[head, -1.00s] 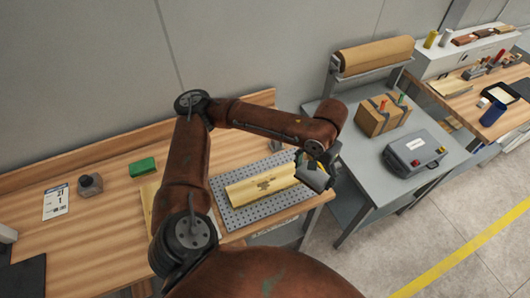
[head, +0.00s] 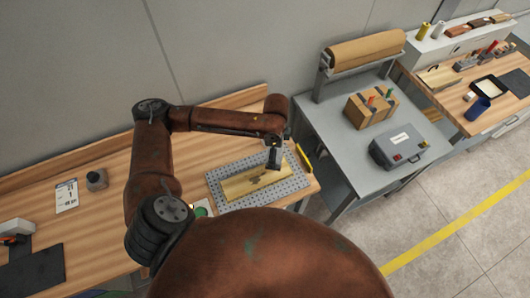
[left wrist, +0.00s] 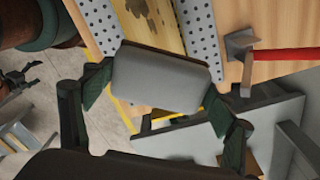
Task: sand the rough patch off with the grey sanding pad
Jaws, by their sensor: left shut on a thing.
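The pale wooden board (head: 238,187) lies on a grey perforated plate (head: 222,204) on the bench. A dark rough patch (head: 264,180) shows on its top face; the board also shows at the top of the left wrist view (left wrist: 168,32). My left gripper (head: 273,163) hangs over the board's far right part. In the left wrist view its two dark green fingers are shut on the grey sanding pad (left wrist: 160,78), one at each end. I cannot tell whether the pad touches the board.
A red-handled tool (left wrist: 285,54) lies on the wood near the perforated plate. A grey side table (head: 345,150) right of the bench holds a cardboard box (head: 365,111), a grey case (head: 398,148) and a brown roll (head: 365,48). A calendar card (head: 66,196) lies at left.

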